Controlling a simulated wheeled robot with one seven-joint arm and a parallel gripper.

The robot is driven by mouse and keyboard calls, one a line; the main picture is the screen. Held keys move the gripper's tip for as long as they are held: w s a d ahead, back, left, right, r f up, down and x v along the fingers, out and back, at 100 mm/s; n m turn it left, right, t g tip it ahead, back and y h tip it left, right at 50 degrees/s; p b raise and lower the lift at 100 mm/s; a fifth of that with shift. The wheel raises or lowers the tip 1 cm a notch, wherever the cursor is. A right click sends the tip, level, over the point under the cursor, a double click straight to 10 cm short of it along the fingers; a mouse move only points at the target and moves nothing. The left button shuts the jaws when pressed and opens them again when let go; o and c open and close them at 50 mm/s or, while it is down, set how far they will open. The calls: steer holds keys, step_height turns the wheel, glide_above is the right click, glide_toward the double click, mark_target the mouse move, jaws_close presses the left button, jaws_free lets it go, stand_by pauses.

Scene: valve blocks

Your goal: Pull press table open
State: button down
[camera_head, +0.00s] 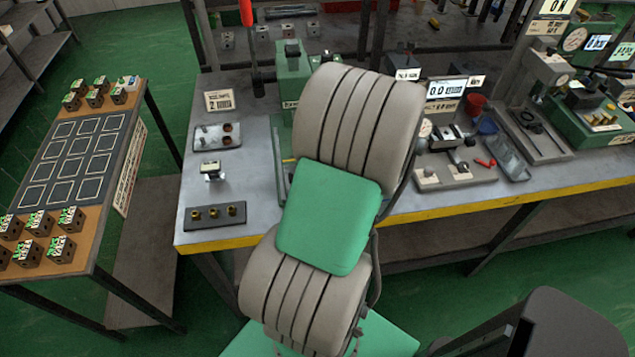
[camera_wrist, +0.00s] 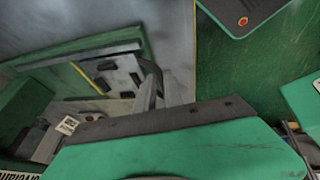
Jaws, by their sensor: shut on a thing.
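The green press (camera_head: 292,75) stands on the grey workbench, left of the middle in the head view. My arm covers much of it, and hides my gripper and the press table in that view. In the wrist view, a light plate with dark slots (camera_wrist: 118,75) lies beside a green frame; it appears to be the press table. My gripper (camera_wrist: 160,92) shows as grey fingers at the plate's edge, next to a dark curved part (camera_wrist: 151,70) that looks like a handle. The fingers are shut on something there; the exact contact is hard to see.
The workbench (camera_head: 210,228) has a yellow front edge. A dark block with brass fittings (camera_head: 215,215) and a small tray (camera_head: 218,137) lie left of the press. A fixture (camera_head: 452,170) and a blue-grey tray (camera_head: 507,155) lie right. A side table (camera_head: 115,215) holds several valve blocks.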

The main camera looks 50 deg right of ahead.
steer(key=shift+s+a, duration=0.1)
steer(key=c, duration=1.5)
jaws_free()
steer(key=v, duration=0.7)
steer(key=shift+r+b, duration=0.35)
steer(key=shift+b, duration=0.05)
steer(key=shift+s, duration=0.15)
